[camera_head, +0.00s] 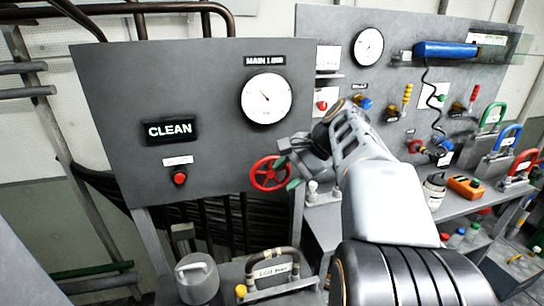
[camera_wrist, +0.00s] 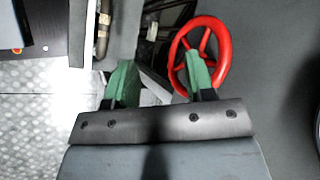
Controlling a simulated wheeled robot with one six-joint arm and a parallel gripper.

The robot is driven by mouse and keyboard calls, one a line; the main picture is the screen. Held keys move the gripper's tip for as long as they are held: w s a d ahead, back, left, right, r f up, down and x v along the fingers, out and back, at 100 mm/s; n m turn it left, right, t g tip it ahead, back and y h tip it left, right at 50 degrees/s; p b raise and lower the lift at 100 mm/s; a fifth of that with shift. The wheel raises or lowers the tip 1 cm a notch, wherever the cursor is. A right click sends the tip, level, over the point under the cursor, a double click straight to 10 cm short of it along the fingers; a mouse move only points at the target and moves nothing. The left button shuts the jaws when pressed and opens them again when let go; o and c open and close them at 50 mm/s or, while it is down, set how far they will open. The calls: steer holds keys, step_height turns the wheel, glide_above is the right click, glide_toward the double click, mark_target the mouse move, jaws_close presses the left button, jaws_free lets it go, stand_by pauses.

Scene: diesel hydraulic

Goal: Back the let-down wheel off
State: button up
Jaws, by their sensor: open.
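The red handwheel (camera_head: 268,175) has a spoked rim and stands out at the lower right of the grey gauge panel (camera_head: 210,170). My gripper (camera_head: 287,165) is open close beside the wheel's right side in the head view. In the wrist view my gripper (camera_wrist: 160,80) shows two green fingertips with a gap between them. The red wheel (camera_wrist: 224,55) lies at the right there. The right fingertip overlaps the wheel's lower left rim, and a small part of the rim shows in the gap. I cannot tell whether they touch.
The panel carries a round main gauge (camera_head: 266,98), a lit CLEAN sign (camera_head: 169,129) and a red button (camera_head: 180,179). A workbench at the right holds a bottle (camera_head: 434,190), an orange box (camera_head: 465,187) and coloured padlocks. A grey lidded can (camera_head: 197,280) stands at the lower front.

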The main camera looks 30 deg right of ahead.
mark_target(271, 159)
steer(key=d+r+m+t+y, duration=0.2)
steer(key=d+r+m, duration=0.1)
steer(key=d+r, duration=0.45)
steer(key=x, duration=1.3)
steer(key=shift+w+a+r, duration=0.15)
steer(key=shift+a+r, duration=0.05)
steer(key=shift+c, duration=0.4)
steer(key=shift+r, duration=0.1)
steer(key=c, duration=0.7)
steer(key=shift+a+r, duration=0.1)
steer(key=shift+r, duration=0.05)
